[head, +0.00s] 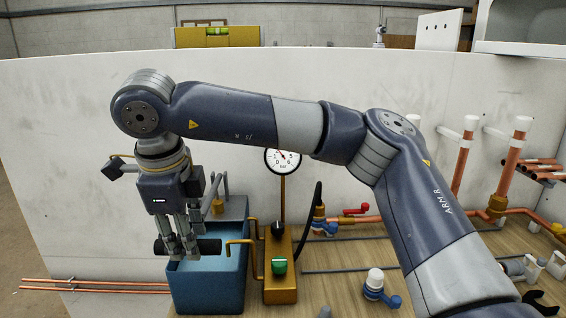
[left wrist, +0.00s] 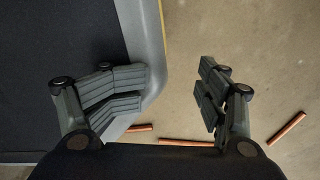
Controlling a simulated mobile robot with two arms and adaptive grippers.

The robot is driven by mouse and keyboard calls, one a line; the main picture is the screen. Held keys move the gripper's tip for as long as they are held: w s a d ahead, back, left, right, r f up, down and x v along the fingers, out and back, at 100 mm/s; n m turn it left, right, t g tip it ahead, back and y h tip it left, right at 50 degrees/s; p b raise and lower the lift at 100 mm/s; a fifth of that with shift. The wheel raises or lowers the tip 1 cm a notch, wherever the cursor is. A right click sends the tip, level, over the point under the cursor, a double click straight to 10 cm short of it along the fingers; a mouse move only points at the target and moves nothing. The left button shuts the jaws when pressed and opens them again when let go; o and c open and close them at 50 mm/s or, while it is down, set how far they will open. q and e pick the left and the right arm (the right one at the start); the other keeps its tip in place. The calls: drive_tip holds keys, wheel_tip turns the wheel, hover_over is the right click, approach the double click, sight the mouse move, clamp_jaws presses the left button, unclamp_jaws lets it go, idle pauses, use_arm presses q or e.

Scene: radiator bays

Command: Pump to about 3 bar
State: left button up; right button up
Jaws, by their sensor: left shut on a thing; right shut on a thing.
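The test pump has a blue tank (head: 207,287) with water in it and a black handle grip (head: 209,246) at its left front. My right gripper (head: 182,249) points down and is shut on this grip, above the tank's left edge. The round white gauge (head: 282,160) stands on a brass stem behind the tank, below my right arm. Its needle is too small to read surely. A brass valve block (head: 281,285) with a black knob and a green knob (head: 279,266) stands beside the tank. My left gripper (left wrist: 172,96) has its fingers apart with nothing visible between them.
Copper pipes with white caps (head: 463,150) rise on the right. A red-handled valve (head: 356,209) and a blue-white fitting (head: 376,283) are on the wooden bench. Long copper pipes (head: 95,287) lie at the left. A yellow level (head: 217,36) is behind the white panel.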

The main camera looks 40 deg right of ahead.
drive_tip(key=shift+d+f+b, duration=0.1)
drive_tip(key=shift+f+b, duration=0.2)
drive_tip(key=shift+f, duration=0.35)
drive_tip(key=f+b, duration=0.2)
drive_tip(key=shift+s+t+h+b, duration=0.1)
drive_tip(key=shift+t+h+b, duration=0.2)
drive_tip(key=shift+t, duration=0.1)
drive_tip(key=shift+r+p, duration=0.55)
drive_tip(key=shift+g+y, duration=0.4)
drive_tip(key=shift+g, duration=0.2)
drive_tip(key=r+p, duration=0.2)
drive_tip(key=p, duration=0.1)
drive_tip(key=r+p, duration=0.2)
drive_tip(key=shift+w+d, duration=0.15)
drive_tip(key=shift+w, duration=0.15)
use_arm(q)
drive_tip(key=shift+s+r+p, duration=0.15)
drive_tip(key=shift+r+p, duration=0.3)
drive_tip(key=shift+r, duration=1.05)
use_arm(e)
drive_tip(key=shift+w+r, duration=0.1)
drive_tip(key=shift+r, duration=0.2)
drive_tip(key=shift+g, duration=0.3)
